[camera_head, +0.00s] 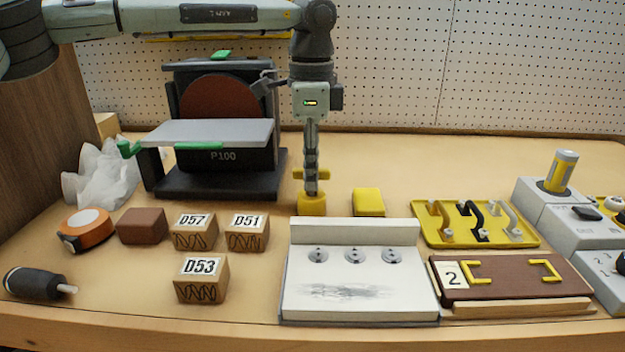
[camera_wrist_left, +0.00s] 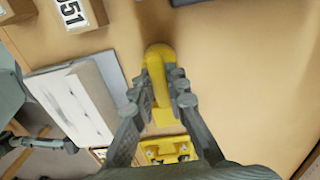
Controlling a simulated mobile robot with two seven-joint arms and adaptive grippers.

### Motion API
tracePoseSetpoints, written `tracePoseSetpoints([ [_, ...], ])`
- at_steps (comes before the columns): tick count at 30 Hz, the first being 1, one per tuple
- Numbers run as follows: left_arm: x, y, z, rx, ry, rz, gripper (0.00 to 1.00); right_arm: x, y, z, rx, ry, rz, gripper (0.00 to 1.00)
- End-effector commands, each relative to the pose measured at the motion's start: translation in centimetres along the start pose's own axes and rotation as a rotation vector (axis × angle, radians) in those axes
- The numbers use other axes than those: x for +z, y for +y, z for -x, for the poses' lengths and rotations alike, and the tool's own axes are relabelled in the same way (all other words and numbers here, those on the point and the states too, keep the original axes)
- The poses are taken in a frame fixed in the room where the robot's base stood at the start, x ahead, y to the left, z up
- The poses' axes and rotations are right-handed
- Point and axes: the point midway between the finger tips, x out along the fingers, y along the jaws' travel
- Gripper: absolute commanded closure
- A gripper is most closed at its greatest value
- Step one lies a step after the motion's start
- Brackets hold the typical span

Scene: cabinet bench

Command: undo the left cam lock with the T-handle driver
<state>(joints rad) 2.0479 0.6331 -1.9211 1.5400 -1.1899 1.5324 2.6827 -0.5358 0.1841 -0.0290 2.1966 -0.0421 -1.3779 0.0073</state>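The yellow T-handle driver (camera_head: 325,174) stands upright over a small yellow block-like base (camera_head: 312,204) behind the white panel. My left gripper (camera_head: 311,188) points straight down at it. In the left wrist view the fingers of my left gripper (camera_wrist_left: 163,82) are closed in on both sides of the yellow handle (camera_wrist_left: 158,60). The left cam lock (camera_head: 318,254) is the leftmost of three silver discs on the white panel (camera_head: 300,300). The driver's lower end is hidden. Grey parts at the left wrist view's lower left look like my right arm; its fingers are unclear.
A yellow block (camera_head: 368,201) stands close right of the driver. A sander (camera_head: 220,155) is behind left. Wooden blocks (camera_head: 201,292) lie left of the panel. A yellow tray of handles (camera_head: 430,228) and a brown board (camera_head: 515,285) are to the right.

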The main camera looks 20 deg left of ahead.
Motion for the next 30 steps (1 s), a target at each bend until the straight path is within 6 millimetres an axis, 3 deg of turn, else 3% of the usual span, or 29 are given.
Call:
tracePoseSetpoints([
  [11,0.0,0.0,0.3,-0.001,0.001,0.000,1.00,0.0,0.0,0.1,0.000,0.000,0.000,0.60],
  [30,0.0,0.0,4.1,0.000,0.001,0.000,1.00,-0.6,0.4,2.0,0.000,0.000,0.000,0.60],
])
